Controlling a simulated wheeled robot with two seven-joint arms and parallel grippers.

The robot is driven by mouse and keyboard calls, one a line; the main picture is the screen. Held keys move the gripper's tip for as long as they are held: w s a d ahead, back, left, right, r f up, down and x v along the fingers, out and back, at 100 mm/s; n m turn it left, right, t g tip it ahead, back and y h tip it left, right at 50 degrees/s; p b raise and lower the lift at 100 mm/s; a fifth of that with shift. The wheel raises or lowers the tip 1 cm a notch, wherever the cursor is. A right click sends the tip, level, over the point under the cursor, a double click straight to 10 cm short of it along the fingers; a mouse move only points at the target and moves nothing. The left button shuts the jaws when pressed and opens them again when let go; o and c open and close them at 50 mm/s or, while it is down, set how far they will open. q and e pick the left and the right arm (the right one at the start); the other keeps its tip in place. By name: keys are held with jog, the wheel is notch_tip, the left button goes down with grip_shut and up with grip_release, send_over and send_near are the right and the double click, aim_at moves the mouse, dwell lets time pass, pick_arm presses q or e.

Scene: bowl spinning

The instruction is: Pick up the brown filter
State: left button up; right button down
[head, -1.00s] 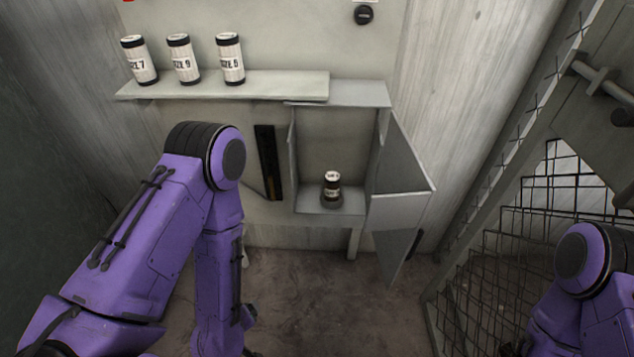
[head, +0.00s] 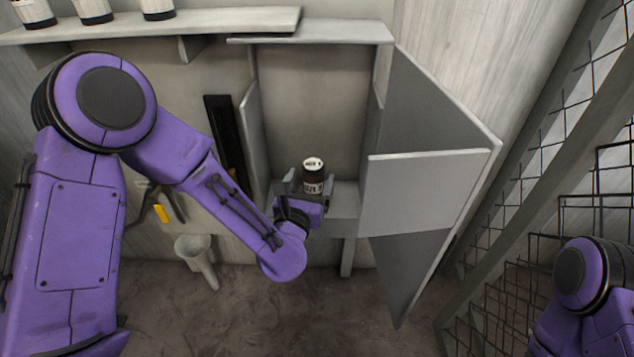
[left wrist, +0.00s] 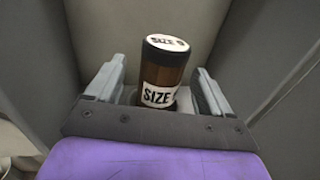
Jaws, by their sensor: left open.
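The brown filter (head: 313,178) stands upright inside the open grey cabinet. It has a black cap and a white label, and in the left wrist view the filter (left wrist: 163,75) shows "SIZE" with the number partly hidden. My left gripper (head: 308,182) is at the cabinet opening, with its fingers on either side of the filter. In the left wrist view the open left gripper (left wrist: 160,90) has visible gaps between each finger and the filter. The filter's lower part is hidden by the gripper. My right gripper is out of view; only part of my right arm shows.
The cabinet (head: 310,38) has its folded door (head: 425,190) open to the right and a narrow panel at its left. A shelf (head: 150,25) at upper left carries several white canisters. A wire mesh fence (head: 600,190) stands at the right. A grey funnel-like object (head: 197,258) is below.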

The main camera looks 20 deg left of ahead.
pick_arm(q)
jog(key=w, duration=0.4)
jog(key=shift+w, duration=0.15)
jog(key=c, duration=1.1)
jog(key=shift+r, duration=0.1)
